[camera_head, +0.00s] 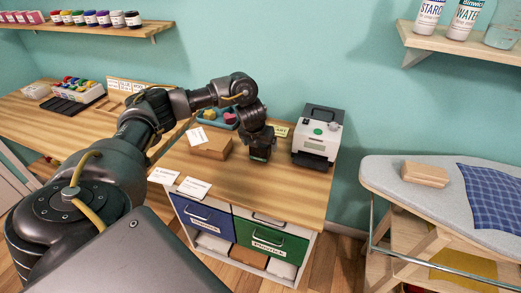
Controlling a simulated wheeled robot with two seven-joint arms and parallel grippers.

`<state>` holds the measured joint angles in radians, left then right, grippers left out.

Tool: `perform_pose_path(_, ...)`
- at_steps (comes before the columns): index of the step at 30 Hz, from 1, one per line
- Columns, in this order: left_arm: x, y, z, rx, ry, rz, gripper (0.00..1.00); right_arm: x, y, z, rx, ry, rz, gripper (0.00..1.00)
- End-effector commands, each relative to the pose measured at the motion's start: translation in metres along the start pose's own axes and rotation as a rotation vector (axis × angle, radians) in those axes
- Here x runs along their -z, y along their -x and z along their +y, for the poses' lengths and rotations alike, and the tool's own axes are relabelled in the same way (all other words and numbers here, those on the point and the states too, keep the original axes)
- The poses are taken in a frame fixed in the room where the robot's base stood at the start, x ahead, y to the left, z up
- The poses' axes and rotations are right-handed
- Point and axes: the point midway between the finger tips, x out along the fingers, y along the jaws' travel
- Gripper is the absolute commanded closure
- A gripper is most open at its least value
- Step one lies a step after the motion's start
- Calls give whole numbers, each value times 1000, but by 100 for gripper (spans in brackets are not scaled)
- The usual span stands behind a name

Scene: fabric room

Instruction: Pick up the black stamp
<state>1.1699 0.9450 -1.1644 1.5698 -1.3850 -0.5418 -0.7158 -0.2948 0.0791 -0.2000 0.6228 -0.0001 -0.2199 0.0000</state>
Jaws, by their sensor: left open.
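My left arm reaches in from the left over the wooden worktable (285,197). My left gripper (260,156) points down close above the tabletop, between a brown box and a white-and-black machine. It is open, but its fingers are small and dark, and I cannot tell what is between them. I cannot clearly make out a black stamp; dark shapes at the gripper tip blend together. My right gripper is not in view.
The machine (318,138) stands close right of the gripper, the brown box (211,146) to its left. Behind is a teal tray (206,119) with coloured items. White cards (194,187) lie near the front edge. An ironing board (400,184) stands right. The front tabletop is mostly clear.

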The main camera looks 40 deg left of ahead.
Motion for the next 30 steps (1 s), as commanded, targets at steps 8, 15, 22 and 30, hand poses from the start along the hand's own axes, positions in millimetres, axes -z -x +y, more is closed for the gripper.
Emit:
perform_pose_path(8, 0, -33, 0, 0, 0, 2, 11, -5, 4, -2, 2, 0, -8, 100)
perform_pose_path(15, 0, -35, 0, 0, -1, 1, 11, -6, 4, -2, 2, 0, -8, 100)
perform_pose_path(22, 0, -34, 0, 0, -1, 1, 40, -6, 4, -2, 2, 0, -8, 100)
perform_pose_path(30, 0, -34, 0, 0, 0, 0, 61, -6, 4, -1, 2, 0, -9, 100)
